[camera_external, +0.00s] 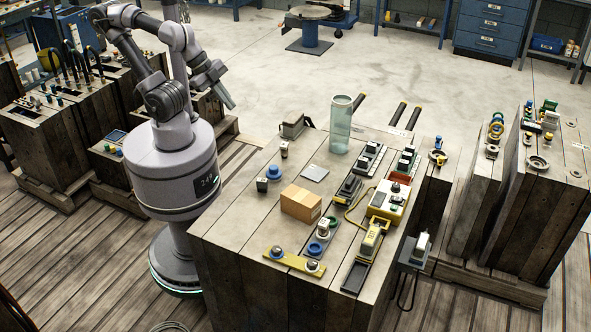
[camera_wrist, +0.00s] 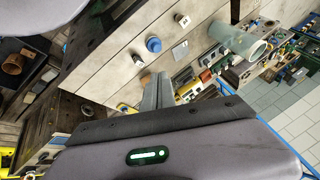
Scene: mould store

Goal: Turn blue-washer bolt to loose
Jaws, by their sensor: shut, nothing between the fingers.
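A yellow plate (camera_external: 295,261) lies near the front edge of the wooden bench top. It carries two bolts: one with a blue washer (camera_external: 277,252) at its left end and one with a pale washer (camera_external: 313,267) at its right end. The blue-washer bolt's turn position is too small to read. My gripper (camera_external: 230,105) is shut and empty, raised beyond the bench's left side, well apart from the plate. In the wrist view my gripper's fingers (camera_wrist: 157,80) are together, and a bit of yellow (camera_wrist: 127,108) shows beside them; the bolts cannot be made out there.
A cardboard box (camera_external: 300,204) stands behind the plate, with a blue knob (camera_external: 274,172) and a clear cylinder (camera_external: 341,126) farther back. A blue ring (camera_external: 316,247) lies close to the plate's right end. A yellow tool (camera_external: 372,236) and black rails crowd the right side.

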